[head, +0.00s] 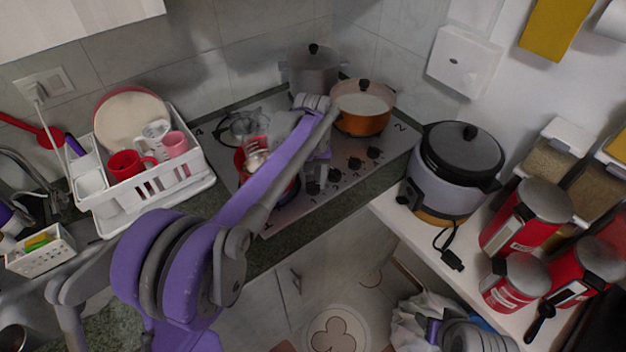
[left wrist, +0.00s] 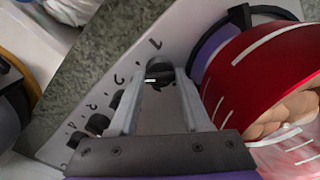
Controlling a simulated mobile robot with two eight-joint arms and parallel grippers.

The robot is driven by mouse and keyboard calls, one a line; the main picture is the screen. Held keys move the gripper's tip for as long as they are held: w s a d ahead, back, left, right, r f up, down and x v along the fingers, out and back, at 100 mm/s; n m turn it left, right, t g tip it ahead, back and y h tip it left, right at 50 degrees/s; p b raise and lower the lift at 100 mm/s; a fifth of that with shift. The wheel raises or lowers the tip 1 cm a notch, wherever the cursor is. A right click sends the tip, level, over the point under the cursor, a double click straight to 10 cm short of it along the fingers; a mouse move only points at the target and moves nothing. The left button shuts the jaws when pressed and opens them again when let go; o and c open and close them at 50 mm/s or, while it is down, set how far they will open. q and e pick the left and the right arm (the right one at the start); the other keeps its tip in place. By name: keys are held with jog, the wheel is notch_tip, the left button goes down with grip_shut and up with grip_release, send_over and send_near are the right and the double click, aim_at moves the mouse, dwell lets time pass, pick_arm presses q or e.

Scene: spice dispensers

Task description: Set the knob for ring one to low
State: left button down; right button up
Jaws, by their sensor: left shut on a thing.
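The cooktop (head: 345,140) has a row of dark knobs along its front right part. In the left wrist view the knobs are numbered, and the knob for ring one (left wrist: 160,72) is beside the figure 1. My left gripper (left wrist: 158,78) is shut on this knob, one finger on each side. In the head view my left gripper (head: 313,180) points down at the near end of the knob row, and my arm hides part of it. The knob's exact setting cannot be read. My right gripper is not in view; only part of my right arm shows at lower right.
A red pot (left wrist: 265,70) with food stands close beside the gripper. An orange pot (head: 362,110) and a grey pot (head: 312,72) stand at the back. A dish rack (head: 190,190) is to the left, a cooker (head: 450,185) and red canisters (head: 530,215) to the right.

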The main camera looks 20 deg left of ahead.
pick_arm(q)
jog(key=shift+m, duration=0.6)
jog(key=shift+c, duration=1.8)
grip_release()
